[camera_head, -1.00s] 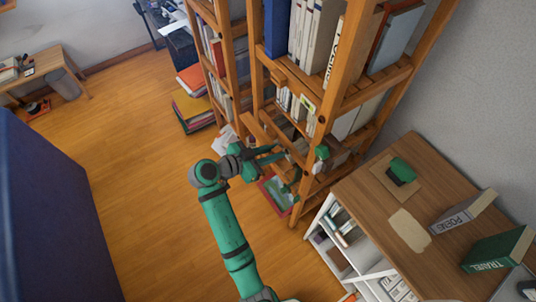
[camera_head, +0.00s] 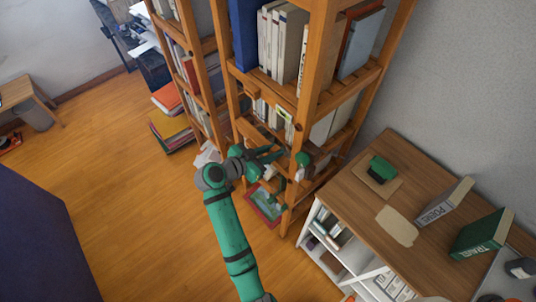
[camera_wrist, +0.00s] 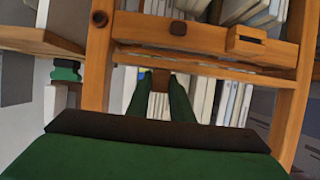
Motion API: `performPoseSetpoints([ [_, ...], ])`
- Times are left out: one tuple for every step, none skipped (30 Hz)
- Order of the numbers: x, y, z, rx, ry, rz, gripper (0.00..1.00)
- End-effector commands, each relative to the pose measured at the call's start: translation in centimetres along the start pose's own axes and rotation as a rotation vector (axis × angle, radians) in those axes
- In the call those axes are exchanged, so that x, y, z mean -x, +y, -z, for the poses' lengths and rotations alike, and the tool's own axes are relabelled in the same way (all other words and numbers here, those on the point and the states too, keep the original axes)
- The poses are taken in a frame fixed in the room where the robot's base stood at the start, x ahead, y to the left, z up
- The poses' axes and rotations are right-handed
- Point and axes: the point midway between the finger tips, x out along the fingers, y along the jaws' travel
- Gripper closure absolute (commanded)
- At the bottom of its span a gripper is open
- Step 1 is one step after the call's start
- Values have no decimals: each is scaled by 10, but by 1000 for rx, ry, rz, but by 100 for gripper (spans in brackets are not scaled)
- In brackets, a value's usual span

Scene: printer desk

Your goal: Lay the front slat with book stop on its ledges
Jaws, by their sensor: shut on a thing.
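My gripper (camera_head: 272,156) reaches into the wooden bookcase at a lower shelf level. In the wrist view, its two green fingers (camera_wrist: 158,84) are shut around a small dark brown block (camera_wrist: 161,78). This block meets a thin wooden strip (camera_wrist: 225,70) running across between the posts, which looks like the front slat. In the head view a wooden piece (camera_head: 247,130) lies slantwise beside the gripper, probably the same slat. The ledges are hidden, so I cannot tell whether the slat touches them.
The bookcase's front post (camera_head: 303,120) stands close right of my gripper. A shelf rail (camera_wrist: 205,32) with a dark knob crosses just above. Books (camera_wrist: 225,103) stand behind. A desk (camera_head: 350,215) with books is at the right. The floor (camera_head: 130,220) at left is clear.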

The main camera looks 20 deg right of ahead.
Motion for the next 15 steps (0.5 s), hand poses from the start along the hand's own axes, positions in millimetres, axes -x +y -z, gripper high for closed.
performPoseSetpoints([
  [-4,0,2,-1,0,-1,100],
  [-6,0,2,0,0,-1,100],
  [-9,1,4,-1,0,-1,100],
  [-11,1,5,-1,0,-1,100],
  [-14,1,6,0,0,-1,100],
  [-16,1,7,0,0,-1,100],
  [-18,1,8,0,0,-1,100],
  [-21,1,9,-1,0,-2,100],
  [-24,1,10,-1,0,-3,100],
  [-26,2,11,-1,0,-3,100],
  [-27,1,12,-1,0,-3,100],
  [-30,1,13,-1,1,-3,100],
  [-31,1,13,-1,0,-3,100],
  [-32,1,14,-1,0,-3,100],
  [-34,1,15,-1,0,-3,100],
])
